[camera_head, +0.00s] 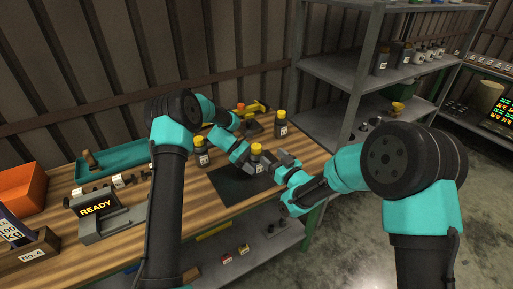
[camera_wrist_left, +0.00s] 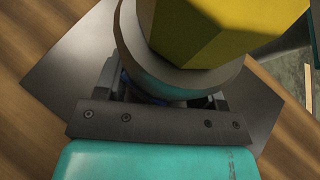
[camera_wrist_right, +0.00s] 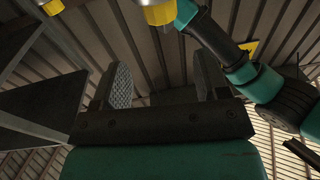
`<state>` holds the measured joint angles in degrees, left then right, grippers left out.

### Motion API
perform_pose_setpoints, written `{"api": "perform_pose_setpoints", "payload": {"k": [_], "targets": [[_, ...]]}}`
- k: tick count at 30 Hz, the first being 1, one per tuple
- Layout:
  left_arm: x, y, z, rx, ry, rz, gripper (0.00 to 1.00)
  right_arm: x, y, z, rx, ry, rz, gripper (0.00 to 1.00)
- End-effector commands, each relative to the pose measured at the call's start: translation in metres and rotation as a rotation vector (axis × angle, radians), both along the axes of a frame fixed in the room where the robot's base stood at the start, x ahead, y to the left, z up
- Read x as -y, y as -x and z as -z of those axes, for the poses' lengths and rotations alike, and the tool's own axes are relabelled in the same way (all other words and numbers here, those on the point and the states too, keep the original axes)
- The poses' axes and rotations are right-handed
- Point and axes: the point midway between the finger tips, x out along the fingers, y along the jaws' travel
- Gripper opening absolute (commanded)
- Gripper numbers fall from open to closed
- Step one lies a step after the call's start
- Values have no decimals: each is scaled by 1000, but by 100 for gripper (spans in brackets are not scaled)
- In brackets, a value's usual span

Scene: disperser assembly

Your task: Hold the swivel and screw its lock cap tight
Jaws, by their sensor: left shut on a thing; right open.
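The swivel, a dark and grey part with a label and a yellow lock cap (camera_head: 257,149) on top, is over the dark mat (camera_head: 232,187). My left gripper (camera_head: 247,164) is shut on the swivel's body below the cap. In the left wrist view the yellow cap (camera_wrist_left: 225,28) and the pale grey collar (camera_wrist_left: 170,77) under it fill the top, with the fingers on either side. My right gripper (camera_head: 280,160) is open and empty, just right of the swivel. Its two fingers stand wide apart in the right wrist view (camera_wrist_right: 165,85). Whether the cap is tight cannot be seen.
Two similar yellow-capped parts stand on the bench, one left (camera_head: 201,151) and one behind (camera_head: 281,123). A READY device (camera_head: 97,213), teal tray (camera_head: 112,163) and orange bin (camera_head: 22,187) are at left. A grey shelf (camera_head: 350,75) stands behind right.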

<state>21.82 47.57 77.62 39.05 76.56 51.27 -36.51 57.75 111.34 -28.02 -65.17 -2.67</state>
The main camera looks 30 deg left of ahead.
Motion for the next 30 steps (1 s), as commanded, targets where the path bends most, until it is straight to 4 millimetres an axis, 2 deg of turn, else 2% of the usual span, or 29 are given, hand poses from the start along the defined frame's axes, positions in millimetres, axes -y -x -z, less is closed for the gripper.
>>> {"api": "perform_pose_setpoints", "payload": {"k": [6, 13, 30], "targets": [[0, 0, 0, 0, 0, -1, 24, 14, -13, 4, 2, 16, -136, 68], [0, 0, 0, 0, 0, -1, 24, 27, -17, 9, 2, 44, -247, 68], [0, 0, 0, 0, 0, -1, 24, 27, -17, 11, 2, 53, -277, 68]]}}
